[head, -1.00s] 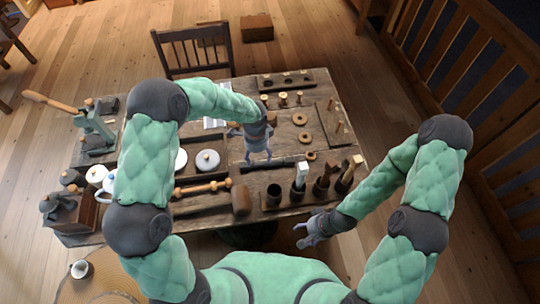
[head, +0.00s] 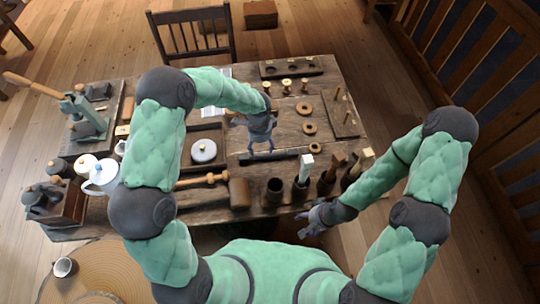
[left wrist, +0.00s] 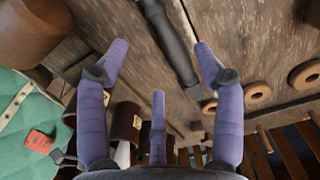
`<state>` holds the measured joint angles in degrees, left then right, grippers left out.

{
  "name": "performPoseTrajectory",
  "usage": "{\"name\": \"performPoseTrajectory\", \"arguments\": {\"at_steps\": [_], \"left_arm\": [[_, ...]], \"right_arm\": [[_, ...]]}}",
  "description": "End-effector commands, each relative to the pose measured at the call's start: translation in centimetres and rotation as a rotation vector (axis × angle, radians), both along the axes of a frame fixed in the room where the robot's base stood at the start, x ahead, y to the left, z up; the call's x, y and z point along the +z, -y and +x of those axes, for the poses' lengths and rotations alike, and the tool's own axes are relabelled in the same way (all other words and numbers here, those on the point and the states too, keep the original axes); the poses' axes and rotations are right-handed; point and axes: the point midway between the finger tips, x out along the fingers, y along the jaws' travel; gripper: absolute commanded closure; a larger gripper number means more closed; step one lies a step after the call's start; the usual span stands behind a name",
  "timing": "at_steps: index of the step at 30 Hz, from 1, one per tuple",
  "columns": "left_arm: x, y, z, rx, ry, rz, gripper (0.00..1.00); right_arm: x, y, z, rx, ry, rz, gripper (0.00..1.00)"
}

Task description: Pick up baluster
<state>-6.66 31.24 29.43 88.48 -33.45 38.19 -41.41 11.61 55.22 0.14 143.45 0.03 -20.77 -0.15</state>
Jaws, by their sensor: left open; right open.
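A long dark turned rod (head: 285,154), which looks like the baluster, lies on the wooden table. In the left wrist view the dark rod (left wrist: 168,40) runs diagonally, its near end between the spread fingers. My left gripper (head: 260,150) is open above it, fingers pointing down, and partly covers it in the head view. In the left wrist view the fingers (left wrist: 160,60) are empty, and I cannot tell their exact height above it. My right gripper (head: 315,218) is open, off the table's front edge, away from the rod.
Dark cups (head: 274,190) and tools in holders stand at the table's front right. Wooden rings (head: 308,129) and a pegged board (head: 340,110) lie to the right. A light turned handle (head: 203,180) and block (head: 239,192) lie in front. A tray holds a lidded pot (head: 204,150).

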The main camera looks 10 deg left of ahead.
Motion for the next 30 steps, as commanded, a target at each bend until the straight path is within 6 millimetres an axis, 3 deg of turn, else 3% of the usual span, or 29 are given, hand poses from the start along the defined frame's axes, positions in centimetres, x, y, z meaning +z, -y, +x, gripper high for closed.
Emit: {"name": "performPoseTrajectory", "arguments": {"at_steps": [3,11,21,29,30], "left_arm": [[-2.2,0.0,-0.1,0.0,-0.003,0.0,0.32],[-4.0,0.0,0.0,-0.001,-0.001,0.0,0.32],[-8.3,-0.2,0.0,0.0,-0.002,0.0,0.32],[-8.6,-0.2,0.1,0.0,0.001,0.0,0.32],[-8.6,-0.2,0.1,0.0,0.0,0.0,0.41]], "right_arm": [[-0.5,0.0,0.0,0.0,0.0,0.0,0.35],[-0.9,0.0,0.0,0.0,0.0,0.0,0.35],[-2.1,0.0,0.0,0.0,0.0,0.0,0.35],[-2.0,0.0,0.0,0.0,0.0,0.0,0.35],[-2.0,0.0,0.0,0.0,0.0,0.0,0.35]]}}
